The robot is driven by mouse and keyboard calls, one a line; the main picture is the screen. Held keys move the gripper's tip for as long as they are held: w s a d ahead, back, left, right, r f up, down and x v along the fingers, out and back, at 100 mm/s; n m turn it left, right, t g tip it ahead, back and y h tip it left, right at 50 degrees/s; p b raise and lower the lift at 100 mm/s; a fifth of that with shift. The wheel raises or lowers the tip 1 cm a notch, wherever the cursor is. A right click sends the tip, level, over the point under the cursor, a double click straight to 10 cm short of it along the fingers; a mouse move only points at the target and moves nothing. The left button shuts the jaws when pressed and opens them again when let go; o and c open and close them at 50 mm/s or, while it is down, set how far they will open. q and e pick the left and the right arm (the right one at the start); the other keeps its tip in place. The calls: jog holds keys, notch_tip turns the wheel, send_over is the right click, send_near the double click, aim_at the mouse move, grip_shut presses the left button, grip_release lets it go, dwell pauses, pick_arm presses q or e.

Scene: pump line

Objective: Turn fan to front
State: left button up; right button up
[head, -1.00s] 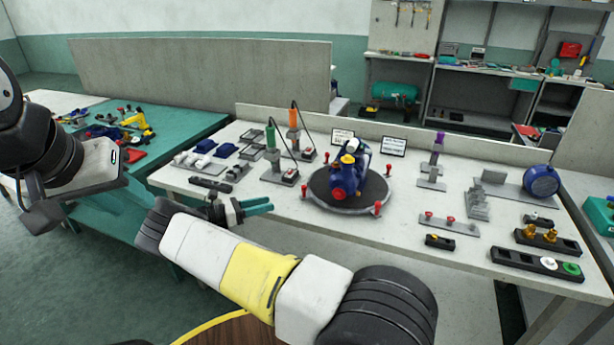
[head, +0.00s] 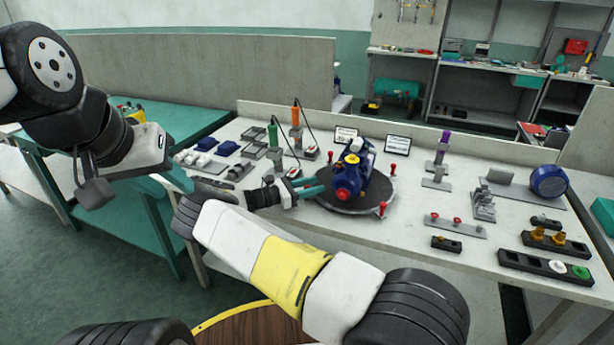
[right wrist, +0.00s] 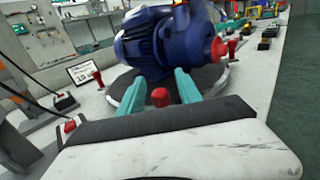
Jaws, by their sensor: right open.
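A blue pump and motor unit (head: 350,178) stands on a dark round turntable (head: 352,204) with red pegs around its rim. In the head view its red round end faces the front; it also shows in the right wrist view (right wrist: 165,45), with the ribbed motor to the left. My right gripper (head: 313,187) is open at the turntable's left rim. A red peg (right wrist: 160,97) shows between its teal fingers in the right wrist view; I cannot tell whether they touch it.
Green (head: 273,135) and orange (head: 295,118) tools on cables stand left of the turntable. Two small signs (head: 397,143) stand behind it. A purple-topped stand (head: 441,150) and several fixtures are to the right.

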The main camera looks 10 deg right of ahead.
jog(key=shift+w+d, duration=0.1)
jog(key=shift+d, duration=0.25)
grip_shut()
dwell(1.2)
